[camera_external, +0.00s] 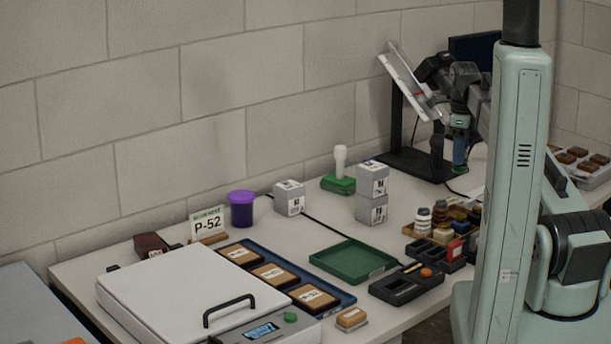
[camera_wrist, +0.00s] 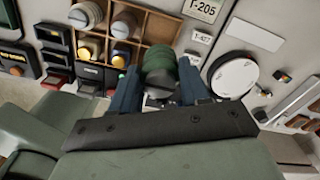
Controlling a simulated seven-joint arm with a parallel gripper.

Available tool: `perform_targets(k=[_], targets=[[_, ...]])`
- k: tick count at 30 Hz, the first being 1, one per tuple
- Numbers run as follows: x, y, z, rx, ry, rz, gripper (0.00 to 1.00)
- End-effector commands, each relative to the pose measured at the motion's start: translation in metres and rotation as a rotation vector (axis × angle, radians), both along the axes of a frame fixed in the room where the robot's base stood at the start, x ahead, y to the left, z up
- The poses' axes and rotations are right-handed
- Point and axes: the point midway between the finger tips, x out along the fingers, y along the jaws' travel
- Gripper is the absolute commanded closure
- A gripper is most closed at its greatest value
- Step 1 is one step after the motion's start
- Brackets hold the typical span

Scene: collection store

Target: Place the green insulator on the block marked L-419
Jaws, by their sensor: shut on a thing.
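In the wrist view, my gripper (camera_wrist: 160,80) is shut on the green insulator (camera_wrist: 158,58), a ribbed dark green piece with a grey end, between its two dark blue fingers. Grey blocks with small printed labels stand on the table: one alone (camera_external: 289,197), and one (camera_external: 372,180) stacked on another (camera_external: 371,208). Their labels are too small to read, so I cannot tell which, if any, is L-419.
A wooden compartment box (camera_wrist: 158,28) holds several other insulators. A white round object (camera_wrist: 233,75) lies right of my gripper. A green tray (camera_external: 352,262), a purple pot (camera_external: 241,209), a green-based stamp (camera_external: 339,183) and a black stand (camera_external: 420,165) occupy the table.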

Motion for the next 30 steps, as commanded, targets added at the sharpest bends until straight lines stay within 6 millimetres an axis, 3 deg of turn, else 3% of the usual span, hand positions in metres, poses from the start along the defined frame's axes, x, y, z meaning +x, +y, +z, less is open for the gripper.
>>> perform_targets(k=[11, 20, 30], targets=[[0.001, 0.0, 0.067, 0.0, -0.002, 0.0, 0.88], [0.016, 0.072, 0.067, 0.0, 0.0, 0.158, 0.88], [0.021, 0.191, 0.07, 0.0, 0.001, 0.408, 0.88]])
